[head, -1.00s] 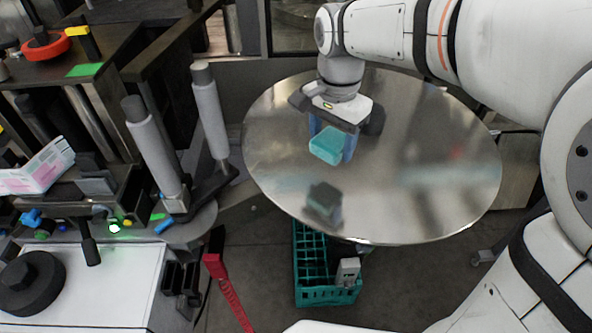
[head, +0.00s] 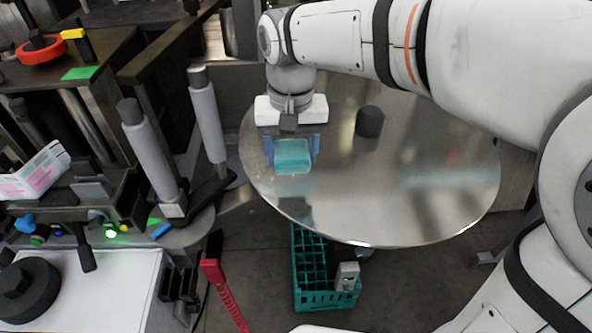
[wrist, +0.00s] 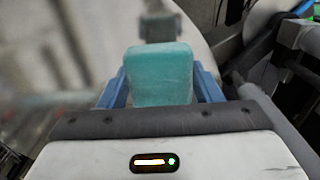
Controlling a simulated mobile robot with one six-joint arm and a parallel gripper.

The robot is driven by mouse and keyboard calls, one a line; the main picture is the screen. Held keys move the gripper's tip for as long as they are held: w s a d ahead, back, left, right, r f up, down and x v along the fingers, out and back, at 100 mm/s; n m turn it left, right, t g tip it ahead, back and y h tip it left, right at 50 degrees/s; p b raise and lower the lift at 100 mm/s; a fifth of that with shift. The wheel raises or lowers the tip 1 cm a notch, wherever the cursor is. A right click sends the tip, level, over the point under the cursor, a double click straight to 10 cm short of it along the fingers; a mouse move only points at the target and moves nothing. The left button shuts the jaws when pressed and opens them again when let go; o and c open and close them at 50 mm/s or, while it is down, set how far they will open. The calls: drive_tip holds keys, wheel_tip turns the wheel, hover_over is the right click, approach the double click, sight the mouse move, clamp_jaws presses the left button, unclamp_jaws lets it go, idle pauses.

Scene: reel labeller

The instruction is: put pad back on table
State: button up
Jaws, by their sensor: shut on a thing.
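The pad (head: 292,154) is a teal block. My gripper (head: 291,158) is shut on it, with a blue finger on each side. In the head view it is over the left part of the round, shiny metal table (head: 420,190). The wrist view also shows the pad (wrist: 160,75) between the blue fingers, with its reflection in the tabletop beyond it. The pad looks held above the table; the exact gap is hard to judge.
A dark cylinder (head: 370,121) stands on the table right of my gripper. The labeller's grey rollers (head: 207,115) rise just left of the table. A green crate (head: 325,297) is on the floor below the front edge. The table's right and front are clear.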

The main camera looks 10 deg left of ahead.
sight(293, 187)
drive_tip(key=shift+f+p, duration=0.3)
drive_tip(key=shift+f, duration=3.05)
drive_tip(key=shift+f, duration=0.1)
drive_tip(key=o, duration=1)
wheel_tip(293, 187, up, 12)
drive_tip(key=shift+r+b, duration=0.15)
drive_tip(key=shift+b, duration=0.25)
drive_tip(key=s+d+f+m+t, duration=0.1)
drive_tip(key=s+d+f, duration=0.1)
drive_tip(key=d, duration=0.6)
drive_tip(key=s+d+f+t, duration=0.1)
drive_tip(key=s+d+f, duration=0.2)
drive_tip(key=d, duration=0.4)
drive_tip(key=s+d+f+m+t, duration=0.1)
drive_tip(key=s+d+f, duration=0.2)
drive_tip(key=d, duration=0.5)
drive_tip(key=shift+d+f+m, duration=0.3)
drive_tip(key=shift+d+f, duration=0.05)
drive_tip(key=shift+f, duration=0.55)
